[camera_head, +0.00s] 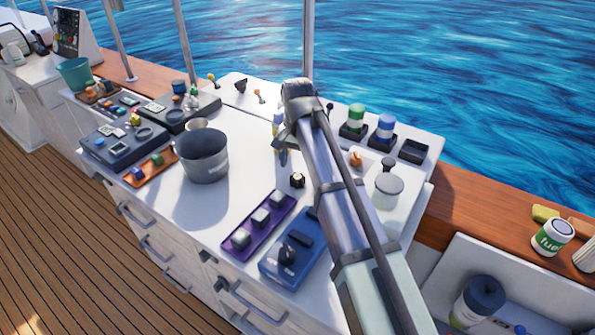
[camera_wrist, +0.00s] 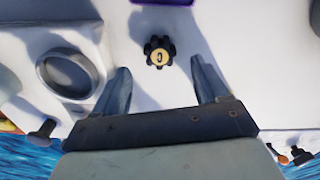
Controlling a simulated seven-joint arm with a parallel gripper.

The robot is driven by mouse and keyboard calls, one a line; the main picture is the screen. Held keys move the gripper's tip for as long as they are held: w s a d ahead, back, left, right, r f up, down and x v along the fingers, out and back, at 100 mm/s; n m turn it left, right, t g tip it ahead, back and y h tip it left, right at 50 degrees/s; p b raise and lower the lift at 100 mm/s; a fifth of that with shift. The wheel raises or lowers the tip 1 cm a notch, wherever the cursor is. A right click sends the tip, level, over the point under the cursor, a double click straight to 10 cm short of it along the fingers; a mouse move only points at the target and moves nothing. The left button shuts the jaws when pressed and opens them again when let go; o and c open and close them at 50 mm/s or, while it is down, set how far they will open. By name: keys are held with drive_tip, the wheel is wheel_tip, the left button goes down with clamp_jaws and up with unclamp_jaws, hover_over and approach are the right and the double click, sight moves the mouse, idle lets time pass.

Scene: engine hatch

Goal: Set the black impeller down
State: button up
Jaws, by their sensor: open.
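The black impeller (camera_head: 297,180) sits on the white countertop (camera_head: 262,152), right of the grey bucket and behind the purple tray. In the wrist view the impeller (camera_wrist: 159,51) is a small dark lobed wheel with a pale marked centre, lying flat. My gripper (camera_wrist: 160,68) is open and empty. Its two fingers stand on either side of the impeller's line, with a gap to both. In the head view my gripper (camera_head: 282,150) hangs above the counter, up and left of the impeller, partly hidden by my arm.
A grey bucket (camera_head: 203,156) stands left of the impeller. A white lidded pot (camera_head: 387,191) is at the right. Bare counter surrounds the impeller.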

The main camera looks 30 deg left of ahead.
sight(298, 176)
wheel_tip(298, 176, up, 7)
idle(0.4)
idle(0.4)
